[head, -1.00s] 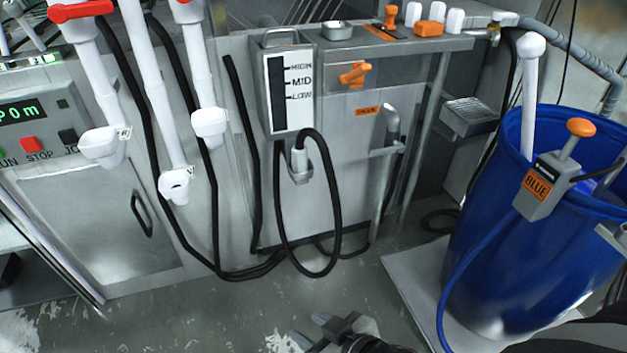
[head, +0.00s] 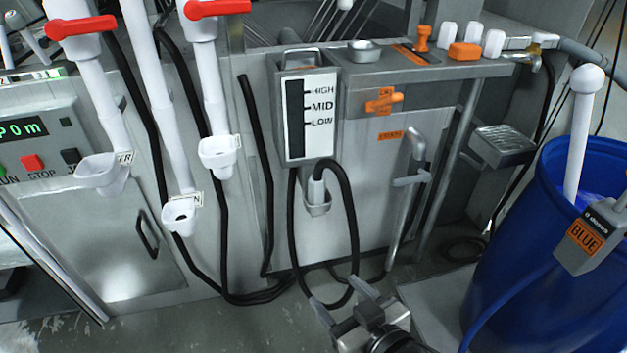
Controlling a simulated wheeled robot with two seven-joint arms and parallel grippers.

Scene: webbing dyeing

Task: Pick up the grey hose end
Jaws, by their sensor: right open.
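The grey hose end (head: 317,190) sits upright in a small grey holder (head: 318,209) below the level gauge box. The black hose (head: 353,215) rises from it and hangs in a long loop in front of the cabinet. My right gripper (head: 339,294) is at the bottom middle of the head view, below the holder and near the bottom of the hose loop. Its two fingers are apart, pointing up toward the cabinet, with nothing visibly gripped. Whether it touches the hose cannot be told. My left gripper is out of view.
The gauge box (head: 308,115) marked HIGH, MID and LOW is above the holder. A grey bent pipe (head: 408,190) stands to its right. White pipes with red handles (head: 218,8) are at left. A blue barrel (head: 525,270) stands at right. Some floor (head: 230,325) is clear.

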